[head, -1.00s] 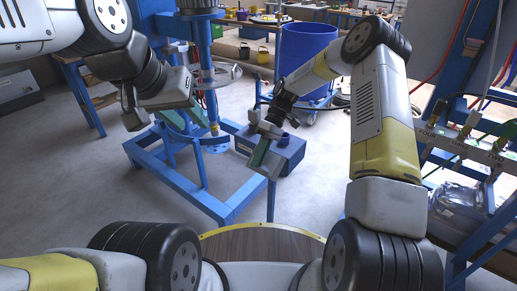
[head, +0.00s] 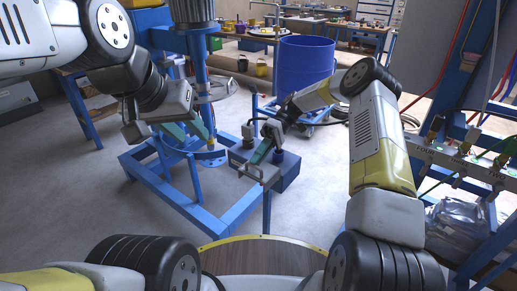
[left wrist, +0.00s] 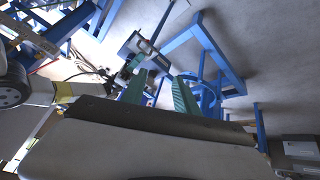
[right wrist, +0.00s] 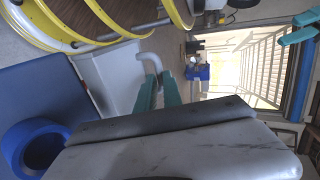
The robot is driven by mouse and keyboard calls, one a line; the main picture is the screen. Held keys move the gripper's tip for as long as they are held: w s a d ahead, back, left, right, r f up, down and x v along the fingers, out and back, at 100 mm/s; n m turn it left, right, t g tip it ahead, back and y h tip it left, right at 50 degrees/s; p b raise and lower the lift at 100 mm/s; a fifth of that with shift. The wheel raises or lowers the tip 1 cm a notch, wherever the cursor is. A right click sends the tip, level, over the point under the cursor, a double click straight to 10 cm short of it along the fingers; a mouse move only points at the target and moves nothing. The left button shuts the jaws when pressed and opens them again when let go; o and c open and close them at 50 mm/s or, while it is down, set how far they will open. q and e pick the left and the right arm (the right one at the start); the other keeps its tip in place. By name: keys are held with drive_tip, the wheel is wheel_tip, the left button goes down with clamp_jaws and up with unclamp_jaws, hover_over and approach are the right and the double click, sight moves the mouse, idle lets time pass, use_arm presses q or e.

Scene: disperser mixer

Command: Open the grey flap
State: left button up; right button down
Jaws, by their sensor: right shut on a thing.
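In the right wrist view the flap (right wrist: 112,75) is a pale panel with a curved light handle (right wrist: 150,60). My right gripper (head: 258,160) reaches down to it, its green fingers (right wrist: 158,88) closed around the handle. My left gripper (head: 187,134) hangs to the left of the box, near the mixer's blue column. Its green fingers (left wrist: 158,88) are apart and empty. The exact angle of the flap cannot be told.
The blue mixer frame (head: 225,223) stands left of the box, its legs spreading over the floor. A blue drum (head: 305,65) stands behind. A blue ring (right wrist: 35,145) stands on the box. Grey floor is free at left.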

use_arm(q)
drive_tip(key=shift+w+d, duration=0.2)
drive_tip(key=shift+w, duration=0.1)
drive_tip(key=c, duration=0.5)
drive_tip(key=shift+w+f+n, duration=0.1)
drive_tip(key=shift+f+n, duration=0.05)
drive_tip(key=shift+n, duration=0.15)
clamp_jaws()
drive_tip(key=n+g, duration=0.4)
drive_tip(key=n, duration=2.5)
approach(247, 169)
drive_tip(key=s+a, duration=0.1)
drive_tip(key=s, duration=0.5)
drive_tip(key=a+x, duration=0.1)
drive_tip(key=x, duration=0.9)
drive_tip(key=shift+w+d+r, duration=0.6)
drive_tip(key=shift+w+r, duration=0.1)
drive_tip(key=shift+r, duration=0.05)
drive_tip(key=shift+w+d+r, duration=0.55)
drive_tip(key=shift+w+r, duration=0.15)
drive_tip(key=shift+r, duration=0.05)
